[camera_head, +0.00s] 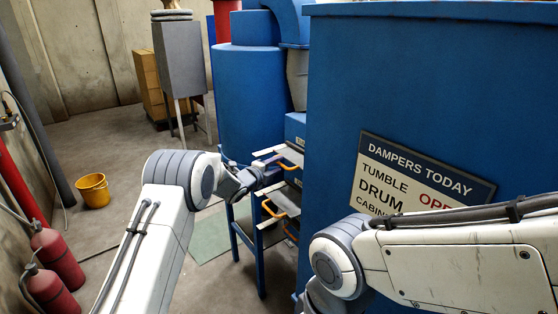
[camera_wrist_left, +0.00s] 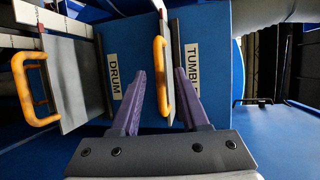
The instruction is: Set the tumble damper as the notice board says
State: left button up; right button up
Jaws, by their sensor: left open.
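The notice board (camera_head: 425,178) on the blue cabinet reads DAMPERS TODAY, with TUMBLE beside red letters starting OPE; my right arm covers the rest. In the left wrist view, the TUMBLE label (camera_wrist_left: 192,70) is beside a grey damper plate seen nearly edge-on, with an orange handle (camera_wrist_left: 160,72). My left gripper (camera_wrist_left: 160,75) is open, its purple fingers on either side of that handle; contact cannot be told. It also shows in the head view (camera_head: 262,178) beside the damper plates. My right gripper is out of view.
Another grey plate (camera_wrist_left: 77,85) with an orange handle stands out left of the DRUM label (camera_wrist_left: 115,75). The blue cabinet (camera_head: 430,70) fills the right. A yellow bucket (camera_head: 93,190) and red cylinders (camera_head: 55,255) stand left.

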pick_arm(q)
jog(key=shift+p+x, duration=0.3)
jog(key=shift+x, duration=0.85)
grip_shut()
jog(key=shift+f, duration=0.1)
dwell(0.6)
